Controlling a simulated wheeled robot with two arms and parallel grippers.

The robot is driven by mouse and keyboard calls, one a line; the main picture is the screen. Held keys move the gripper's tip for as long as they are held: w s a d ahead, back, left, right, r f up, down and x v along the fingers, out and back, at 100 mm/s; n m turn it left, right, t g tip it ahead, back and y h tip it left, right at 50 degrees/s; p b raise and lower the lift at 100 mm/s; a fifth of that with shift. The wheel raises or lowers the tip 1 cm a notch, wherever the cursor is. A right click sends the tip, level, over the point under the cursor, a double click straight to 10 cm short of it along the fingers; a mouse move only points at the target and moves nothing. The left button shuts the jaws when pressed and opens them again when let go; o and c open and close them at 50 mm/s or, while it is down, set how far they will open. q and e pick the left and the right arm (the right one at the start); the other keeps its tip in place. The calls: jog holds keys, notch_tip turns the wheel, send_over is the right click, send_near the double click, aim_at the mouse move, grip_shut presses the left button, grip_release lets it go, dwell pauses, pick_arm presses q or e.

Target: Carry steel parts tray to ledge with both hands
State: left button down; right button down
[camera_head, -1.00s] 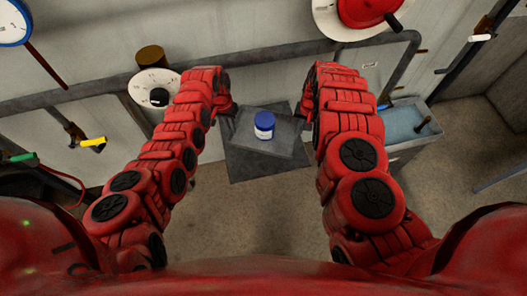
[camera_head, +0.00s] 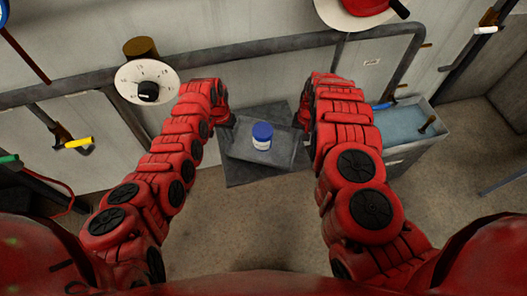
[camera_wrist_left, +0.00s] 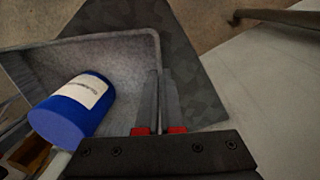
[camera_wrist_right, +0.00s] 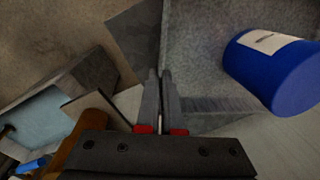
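The grey steel parts tray (camera_head: 283,157) is between my two arms in the head view.
A wall with a thick grey pipe (camera_head: 270,45) runs behind. A yellow-handled lever (camera_head: 78,143) is further left. Bare floor (camera_head: 265,225) lies in front.

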aim_at(230, 145)
pick_arm(q)
jog(key=shift+a+f, duration=0.1)
jog(key=shift+f, duration=0.1)
pick_arm(e)
jog(key=shift+f, duration=0.2)
